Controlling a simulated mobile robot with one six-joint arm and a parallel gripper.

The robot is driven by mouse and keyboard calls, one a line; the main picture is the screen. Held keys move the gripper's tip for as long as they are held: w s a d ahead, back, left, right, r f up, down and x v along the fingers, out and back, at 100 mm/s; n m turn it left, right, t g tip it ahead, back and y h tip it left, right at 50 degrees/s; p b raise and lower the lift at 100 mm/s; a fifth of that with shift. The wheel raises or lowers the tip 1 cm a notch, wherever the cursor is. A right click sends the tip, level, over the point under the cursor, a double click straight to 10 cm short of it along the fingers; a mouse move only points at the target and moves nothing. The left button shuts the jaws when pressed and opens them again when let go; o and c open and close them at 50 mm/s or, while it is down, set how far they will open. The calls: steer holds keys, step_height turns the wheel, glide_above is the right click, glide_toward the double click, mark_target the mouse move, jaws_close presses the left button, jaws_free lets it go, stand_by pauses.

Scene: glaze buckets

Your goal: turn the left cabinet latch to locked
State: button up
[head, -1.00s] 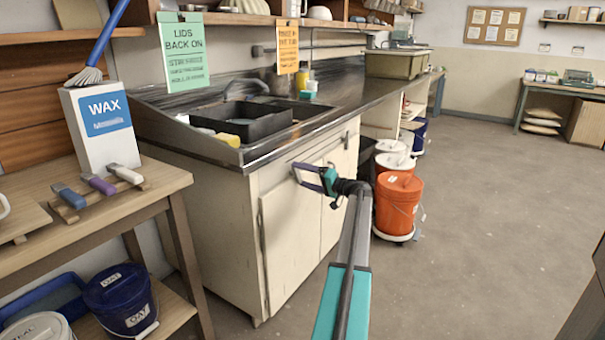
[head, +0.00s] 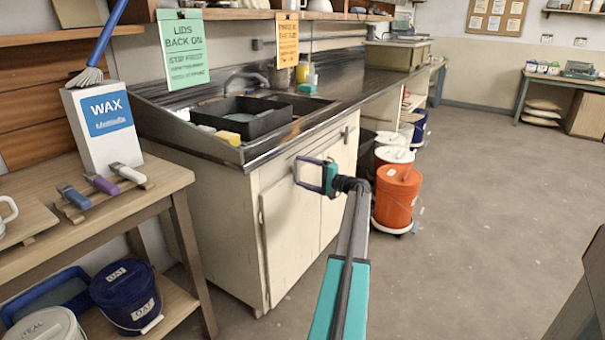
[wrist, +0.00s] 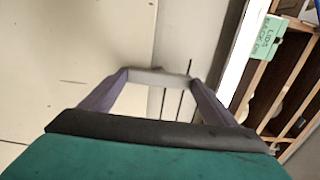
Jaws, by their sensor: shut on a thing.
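The sink cabinet has a cream left door (head: 287,245) and a right door (head: 339,185). My gripper (head: 298,172) is at the upper part of the left door, and its purple fingers reach in from the right. In the wrist view my gripper (wrist: 158,80) has a grey latch bar (wrist: 157,77) between its two fingertips and is shut on it. The bar spans from one finger to the other. In the head view the fingers hide this left latch, so I cannot tell its exact angle there. Another latch (head: 346,134) shows on the right door.
The dark counter (head: 260,153) overhangs the doors just above my gripper. An orange bucket (head: 397,198) and a white-lidded bucket (head: 394,156) stand right of the cabinet. A wooden table (head: 150,195) with a wax box (head: 100,130) is at left.

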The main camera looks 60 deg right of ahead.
steer(key=shift+w, duration=0.15)
steer(key=o, duration=1)
steer(key=shift+o, duration=0.2)
steer(key=s, duration=1.4)
